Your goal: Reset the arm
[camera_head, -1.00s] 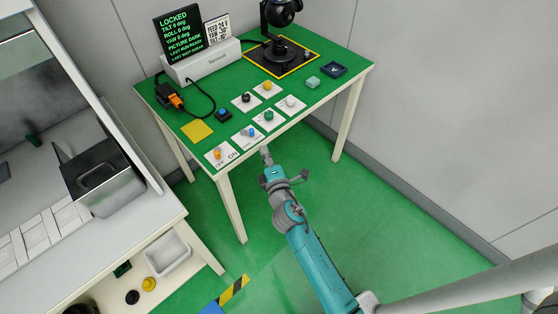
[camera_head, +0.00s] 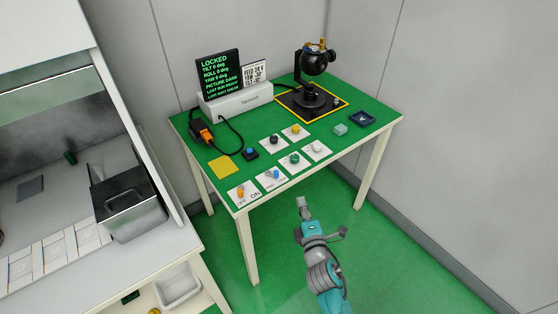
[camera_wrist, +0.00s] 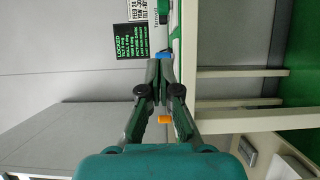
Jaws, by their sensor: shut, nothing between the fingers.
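My teal and grey arm (camera_head: 325,272) rises from the bottom of the head view. My gripper (camera_head: 302,203) is just off the table's front edge and appears clear of it. In the wrist view, the dark fingers of my gripper (camera_wrist: 164,60) come together at their tips, shut with nothing between them. An orange piece (camera_wrist: 165,119) shows between the finger linkages, and a blue piece (camera_wrist: 163,55) shows by the tips.
The green-topped table (camera_head: 225,135) carries several knob cards, a screen (camera_head: 218,75) reading LOCKED, and a black gimbal camera (camera_head: 318,62). A bench with a metal box (camera_head: 128,205) stands left. Green floor (camera_head: 385,260) is free at right.

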